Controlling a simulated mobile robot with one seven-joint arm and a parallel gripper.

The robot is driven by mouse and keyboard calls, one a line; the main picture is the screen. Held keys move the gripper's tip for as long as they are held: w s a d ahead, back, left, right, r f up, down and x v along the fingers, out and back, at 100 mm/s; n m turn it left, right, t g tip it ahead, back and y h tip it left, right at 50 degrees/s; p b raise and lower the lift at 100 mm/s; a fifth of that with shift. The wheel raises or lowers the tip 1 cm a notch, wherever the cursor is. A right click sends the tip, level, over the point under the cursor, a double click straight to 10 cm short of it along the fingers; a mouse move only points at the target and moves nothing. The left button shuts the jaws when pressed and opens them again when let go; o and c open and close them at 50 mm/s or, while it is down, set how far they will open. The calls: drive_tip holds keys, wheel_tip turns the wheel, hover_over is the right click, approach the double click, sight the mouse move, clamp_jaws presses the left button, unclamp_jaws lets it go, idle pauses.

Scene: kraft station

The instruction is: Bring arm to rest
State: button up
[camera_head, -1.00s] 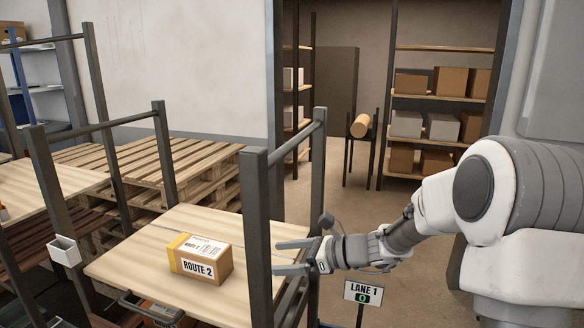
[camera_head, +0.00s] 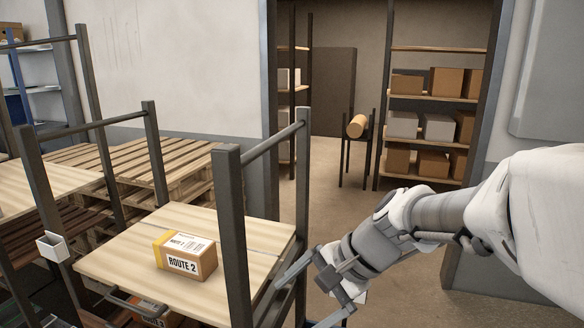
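My gripper (camera_head: 306,294) is in the lower middle of the head view, just right of the near corner post of the wooden-topped cart. Its two fingers are spread apart and nothing shows between them. My arm reaches in from the right edge. A box labelled ROUTE 2 (camera_head: 186,256), brown with a yellow end, sits on the cart's top (camera_head: 120,268). It is apart from my gripper, on the other side of the post.
The cart's dark posts (camera_head: 232,235) stand close to my gripper. Pallets (camera_head: 185,170) are stacked behind the cart. Shelves with boxes (camera_head: 438,127) and a stand holding a cylinder (camera_head: 357,125) are in the back room. Open floor lies right of the cart.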

drive_tip(key=s+d+r+n+t+h, duration=0.2)
drive_tip(key=s+d+n+h, duration=0.4)
drive_tip(key=s+d+n, duration=0.3)
drive_tip(key=s+d+t, duration=0.1)
drive_tip(key=s+d, duration=0.1)
drive_tip(key=d, duration=0.1)
drive_tip(key=shift+s+d+r+n+h, duration=0.3)
drive_tip(key=shift+s+r+h, duration=0.1)
